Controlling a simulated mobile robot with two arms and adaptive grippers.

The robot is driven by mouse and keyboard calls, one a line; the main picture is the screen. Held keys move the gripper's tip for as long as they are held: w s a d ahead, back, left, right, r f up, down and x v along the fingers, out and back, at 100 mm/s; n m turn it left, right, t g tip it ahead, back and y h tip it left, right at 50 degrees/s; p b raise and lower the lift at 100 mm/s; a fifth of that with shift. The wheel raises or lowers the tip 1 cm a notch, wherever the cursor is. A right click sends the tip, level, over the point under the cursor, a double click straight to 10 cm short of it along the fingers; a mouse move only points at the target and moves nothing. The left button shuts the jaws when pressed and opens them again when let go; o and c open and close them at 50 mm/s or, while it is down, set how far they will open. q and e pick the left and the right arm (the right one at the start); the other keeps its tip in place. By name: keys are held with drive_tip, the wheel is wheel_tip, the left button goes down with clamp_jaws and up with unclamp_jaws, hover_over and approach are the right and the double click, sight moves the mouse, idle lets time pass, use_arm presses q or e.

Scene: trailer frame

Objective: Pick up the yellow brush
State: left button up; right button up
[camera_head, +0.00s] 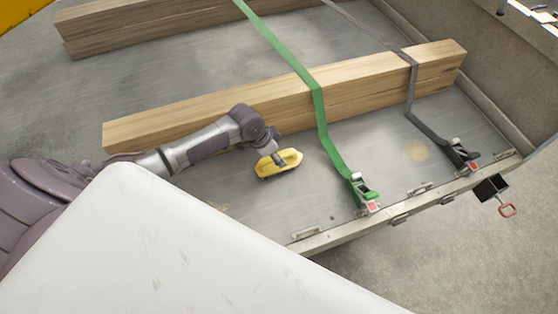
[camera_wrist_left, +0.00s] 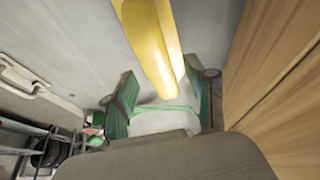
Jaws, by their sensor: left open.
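The yellow brush (camera_head: 287,164) lies on the grey trailer floor (camera_head: 250,195), in front of the nearer wooden beam. In the left wrist view the yellow brush (camera_wrist_left: 148,40) runs from the top edge down towards the gap between the two green-padded fingers of my left gripper (camera_wrist_left: 165,98). The fingers are open and apart, one to each side of the brush's near end. I cannot tell whether they touch it. My right gripper is out of view.
The nearer wooden beams (camera_head: 230,108) lie just behind the brush. A green strap (camera_head: 322,125) with a ratchet (camera_head: 362,190) runs over them, to the right. A grey strap (camera_head: 412,85) is farther right. The trailer's metal edge (camera_head: 335,236) is in front.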

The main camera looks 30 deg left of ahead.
use_arm(q)
drive_tip(key=shift+x, duration=0.95)
drive_tip(key=shift+a+r, duration=0.1)
drive_tip(key=shift+c, duration=1.9)
clamp_jaws()
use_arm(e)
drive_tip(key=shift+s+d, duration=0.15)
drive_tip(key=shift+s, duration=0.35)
use_arm(q)
drive_tip(key=shift+r, duration=0.1)
wheel_tip(320, 180, up, 4)
drive_tip(key=shift+w+b, duration=0.1)
drive_tip(key=shift+b, duration=0.25)
drive_tip(key=s+d+r, duration=0.1)
drive_tip(key=d+r, duration=0.2)
drive_tip(key=d, duration=0.2)
drive_tip(key=s+d+r+b, duration=0.1)
drive_tip(key=d+r, duration=0.2)
drive_tip(key=d, duration=0.3)
drive_tip(key=shift+s+d+r, duration=0.2)
drive_tip(key=shift+d+r, duration=0.05)
drive_tip(key=shift+r, duration=0.15)
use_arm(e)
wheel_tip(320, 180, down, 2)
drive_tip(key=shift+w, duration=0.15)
